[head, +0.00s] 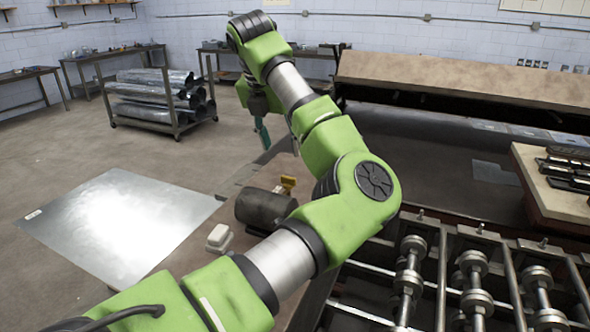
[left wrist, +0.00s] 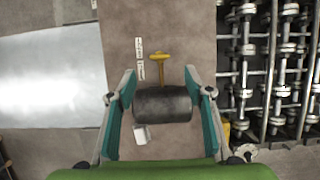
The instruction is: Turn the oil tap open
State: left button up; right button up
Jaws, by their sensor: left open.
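My left gripper (head: 262,132) hangs above and beyond the tap, with teal fingers pointing down. In the left wrist view my left gripper (left wrist: 160,76) is open, its fingers spread either side of the cylinder in the picture, with nothing held. The gap in height to the tap is hard to judge. My right gripper is not in view.
A small white box (head: 219,238) sits beside the cylinder. A shiny metal sheet (head: 115,225) lies to the left. A rack of metal rollers (head: 475,285) stands to the right. Two small white labels (left wrist: 140,58) lie left of the handle.

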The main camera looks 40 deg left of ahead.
aim_at(288, 177)
pick_arm(q)
jog(key=p+x, duration=0.1)
jog(key=x, duration=0.1)
jog(key=p+x, duration=0.1)
jog(key=x, duration=0.1)
jog(key=s+p+x, duration=0.1)
jog(key=x, duration=0.1)
jog(key=shift+f, duration=0.1)
jog(key=x, duration=0.1)
jog(key=p+x, duration=0.1)
jog(key=x, duration=0.1)
jog(key=shift+w+f, duration=0.1)
jog(key=shift+w, duration=0.3)
jog(key=shift+a+f+p, duration=0.1)
jog(key=shift+f+p, duration=0.25)
jog(key=shift+f, duration=0.35)
jog(key=shift+w+f, duration=0.1)
jog(key=shift+w, duration=0.05)
jog(key=c, duration=1.1)
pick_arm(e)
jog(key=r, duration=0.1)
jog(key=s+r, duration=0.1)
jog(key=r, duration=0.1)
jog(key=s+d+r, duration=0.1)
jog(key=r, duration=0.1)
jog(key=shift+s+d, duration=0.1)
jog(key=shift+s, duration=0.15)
